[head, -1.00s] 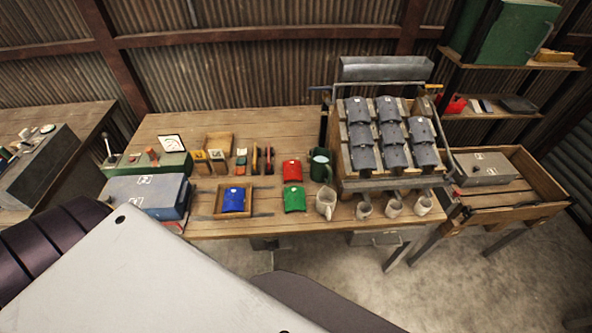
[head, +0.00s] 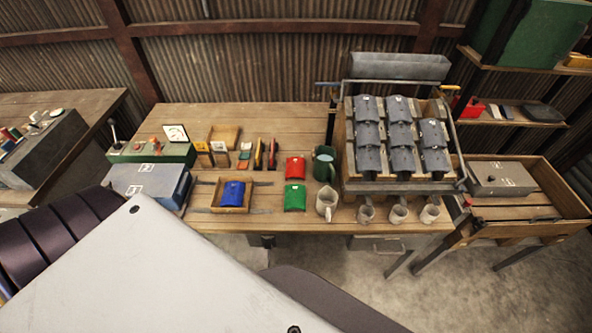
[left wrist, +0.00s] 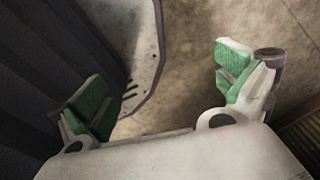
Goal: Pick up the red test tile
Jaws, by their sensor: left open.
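The red test tile (head: 296,168) lies on the wooden workbench (head: 285,122), right of the middle of the bench top. A green tile (head: 295,197) lies just in front of it, and a blue tile (head: 233,194) lies in a shallow wooden tray to the left. In the left wrist view my left gripper (left wrist: 165,88) is open and empty, its green-padded fingers wide apart over the floor. No tile shows in that view. Neither gripper shows in the head view.
A green mug (head: 324,163) and a pale jug (head: 326,204) stand right of the tiles. A rack of grey tiles (head: 398,135) rises farther right, with several small cups before it. A blue-grey case (head: 147,184) sits at the bench's left end.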

